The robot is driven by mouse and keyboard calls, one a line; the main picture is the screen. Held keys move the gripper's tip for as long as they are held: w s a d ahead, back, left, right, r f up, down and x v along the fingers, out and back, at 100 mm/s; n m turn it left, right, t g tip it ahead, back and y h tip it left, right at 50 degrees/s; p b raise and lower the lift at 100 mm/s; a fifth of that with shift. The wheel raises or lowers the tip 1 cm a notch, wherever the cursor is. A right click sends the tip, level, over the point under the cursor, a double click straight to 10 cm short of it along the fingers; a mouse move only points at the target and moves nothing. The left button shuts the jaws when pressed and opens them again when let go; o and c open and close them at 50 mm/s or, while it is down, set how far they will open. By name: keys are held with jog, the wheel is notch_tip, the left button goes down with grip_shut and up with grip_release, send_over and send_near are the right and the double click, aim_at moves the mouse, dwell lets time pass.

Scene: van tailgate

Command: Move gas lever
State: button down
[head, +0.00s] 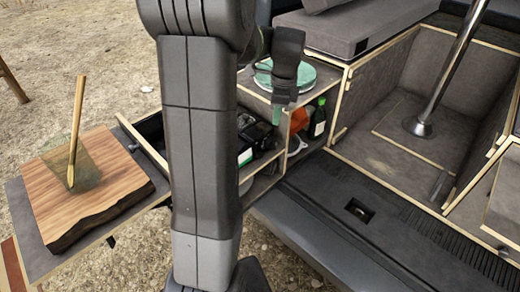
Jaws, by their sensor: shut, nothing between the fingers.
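I cannot make out a gas lever; my arm and gripper cover part of the cabinet where it could be. My gripper (286,94) hangs, pointing down, in front of the pale green round top (318,73) on the cabinet. Its fingers are small and dark here, and they are shut with nothing seen between them. I cannot tell whether it touches anything.
A wooden board (85,195) with a spatula (75,140) rests on a pull-out shelf at left. The open cabinet holds a dark green bottle (318,118) and an orange item (298,121). A metal post (450,70) stands at right. The van's sill (350,235) is clear.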

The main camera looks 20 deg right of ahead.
notch_tip(320, 180, up, 2)
jog(key=shift+d+r, duration=0.1)
dwell(0.4)
jog(key=p, duration=0.1)
send_over(261, 154)
notch_tip(261, 154, down, 11)
jog(key=shift+s+f, duration=0.1)
jog(key=shift+s+d+r+p, duration=0.1)
jog(key=shift+d+r+p, duration=0.2)
jog(key=shift+r+p, duration=0.15)
jog(key=shift+f, duration=0.15)
